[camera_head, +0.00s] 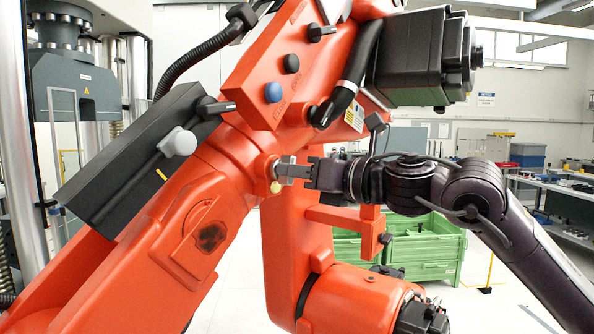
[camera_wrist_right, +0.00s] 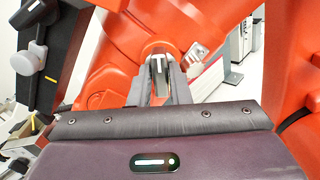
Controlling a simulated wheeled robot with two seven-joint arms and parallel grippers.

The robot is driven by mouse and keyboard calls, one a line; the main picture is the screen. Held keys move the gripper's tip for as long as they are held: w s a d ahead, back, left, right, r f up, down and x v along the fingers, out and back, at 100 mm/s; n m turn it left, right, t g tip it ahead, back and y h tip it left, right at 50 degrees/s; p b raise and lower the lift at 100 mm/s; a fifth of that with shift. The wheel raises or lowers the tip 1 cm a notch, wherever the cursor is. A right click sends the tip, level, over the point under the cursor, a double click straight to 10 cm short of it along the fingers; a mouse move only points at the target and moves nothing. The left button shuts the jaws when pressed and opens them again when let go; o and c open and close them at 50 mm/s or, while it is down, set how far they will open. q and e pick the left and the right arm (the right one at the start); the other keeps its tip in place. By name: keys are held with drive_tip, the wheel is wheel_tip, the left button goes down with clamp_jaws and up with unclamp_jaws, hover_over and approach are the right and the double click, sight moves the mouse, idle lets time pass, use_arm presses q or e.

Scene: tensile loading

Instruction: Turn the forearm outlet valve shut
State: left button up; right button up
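The forearm outlet valve (camera_wrist_right: 158,63) is a small grey metal handle with a white mark, on the side of the orange forearm (camera_head: 225,165). My right gripper (camera_head: 287,170) reaches in from the right and meets the forearm's side at the valve. In the right wrist view its two dark fingers (camera_wrist_right: 158,76) lie on either side of the handle, with no clear gap, so it looks shut on it. In the head view the fingers hide most of the valve. A small yellow knob (camera_head: 275,187) sits just below. My left gripper is not in view.
Black levers (camera_head: 217,107) and a blue button (camera_head: 273,92) stick out of the orange arm above. A black box with a grey knob (camera_head: 179,142) is at left. Green crates (camera_head: 425,250) stand behind. Floor at lower right is open.

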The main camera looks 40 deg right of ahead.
clamp_jaws()
drive_tip(key=shift+m, duration=10.1)
drive_tip(key=shift+f, duration=0.1)
drive_tip(key=o, duration=0.5)
unclamp_jaws()
drive_tip(key=shift+d, duration=0.1)
